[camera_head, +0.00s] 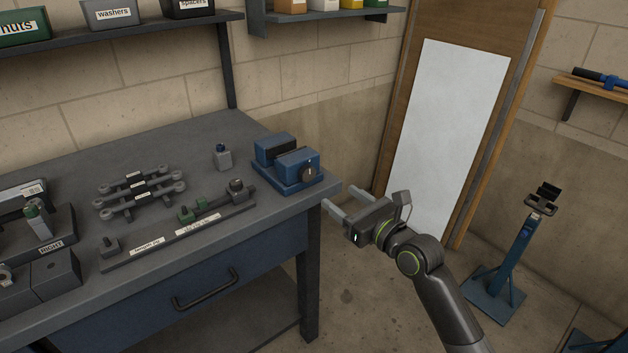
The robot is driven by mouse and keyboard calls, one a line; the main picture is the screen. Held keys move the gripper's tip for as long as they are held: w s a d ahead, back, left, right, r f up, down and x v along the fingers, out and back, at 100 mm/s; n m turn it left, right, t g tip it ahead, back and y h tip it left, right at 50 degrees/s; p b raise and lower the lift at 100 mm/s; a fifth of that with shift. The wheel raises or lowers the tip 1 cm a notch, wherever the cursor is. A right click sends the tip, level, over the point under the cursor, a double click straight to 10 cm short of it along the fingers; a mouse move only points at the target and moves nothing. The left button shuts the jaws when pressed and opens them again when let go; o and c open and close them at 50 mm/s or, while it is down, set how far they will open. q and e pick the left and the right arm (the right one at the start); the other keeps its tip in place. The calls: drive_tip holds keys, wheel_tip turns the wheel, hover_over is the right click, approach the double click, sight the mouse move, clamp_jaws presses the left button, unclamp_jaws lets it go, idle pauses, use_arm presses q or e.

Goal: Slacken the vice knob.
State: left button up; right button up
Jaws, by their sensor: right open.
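A blue vice (275,171) stands at the right end of the dark grey workbench (245,222). Its two jaw blocks are apart, with a gap between them. A dark round knob (308,170) with a light mark sits on the front face of the nearer block. My right gripper (330,196) is open and empty, just off the bench's right corner. Its fingers point left, to the right of and a little lower in the picture than the knob, apart from it. My left gripper is not in view.
On the bench lie several grey link arms (140,187), a labelled strip jig (180,235) and a small blue-topped bottle (222,157). A drawer handle (205,288) sticks out in front. A blue stand (515,255) is on the floor at right. The floor beside the bench is clear.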

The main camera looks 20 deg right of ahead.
sight(310, 174)
drive_tip(key=b+x, duration=0.1)
drive_tip(key=x, duration=0.8)
drive_tip(key=shift+w+f, duration=0.1)
drive_tip(key=shift+w, duration=0.1)
drive_tip(key=shift+w+a+b, duration=0.25)
drive_tip(key=shift+w+b, duration=0.05)
drive_tip(key=shift+w, duration=0.3)
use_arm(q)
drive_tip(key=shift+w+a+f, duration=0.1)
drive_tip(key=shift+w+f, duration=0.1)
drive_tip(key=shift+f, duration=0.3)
use_arm(e)
drive_tip(key=shift+w, duration=0.15)
